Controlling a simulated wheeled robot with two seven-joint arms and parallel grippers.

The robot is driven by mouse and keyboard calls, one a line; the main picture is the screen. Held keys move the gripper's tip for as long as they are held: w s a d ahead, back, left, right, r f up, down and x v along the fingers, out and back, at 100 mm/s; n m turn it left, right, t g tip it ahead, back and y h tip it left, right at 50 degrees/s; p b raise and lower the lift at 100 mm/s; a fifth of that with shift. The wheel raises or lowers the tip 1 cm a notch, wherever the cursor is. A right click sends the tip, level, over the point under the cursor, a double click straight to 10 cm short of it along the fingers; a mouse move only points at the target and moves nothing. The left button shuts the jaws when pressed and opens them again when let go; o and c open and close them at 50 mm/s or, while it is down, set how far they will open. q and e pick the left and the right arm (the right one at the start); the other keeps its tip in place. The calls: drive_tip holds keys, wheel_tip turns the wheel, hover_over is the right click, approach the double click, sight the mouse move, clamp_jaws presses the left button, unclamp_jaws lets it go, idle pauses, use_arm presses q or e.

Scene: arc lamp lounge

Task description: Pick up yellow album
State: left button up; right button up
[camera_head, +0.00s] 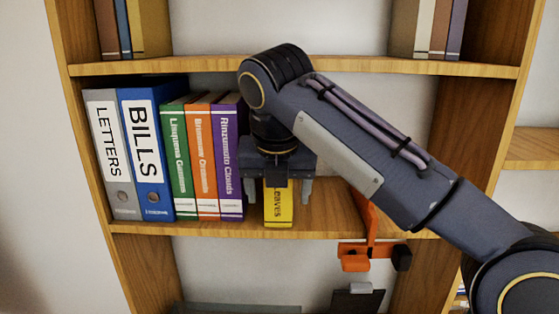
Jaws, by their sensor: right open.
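The yellow album (278,212) stands upright on the middle shelf, just right of the purple album. Its upper part is hidden behind my right gripper, and only the lower spine with the letters "eaves" shows. My right gripper (278,198) is open, with one finger on each side of the yellow album's spine in this view. I cannot tell whether the fingers touch it. My left gripper is not in view.
The purple album (229,160), orange album (200,160), green album (177,160), blue BILLS binder (147,175) and grey LETTERS binder (113,160) stand to the left. An orange clamp-like thing (366,230) sits at the shelf edge. Bare shelf (335,205) lies to the right.

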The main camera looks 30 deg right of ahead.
drive_tip(key=shift+f, duration=0.25)
idle(0.6)
clamp_jaws()
idle(0.3)
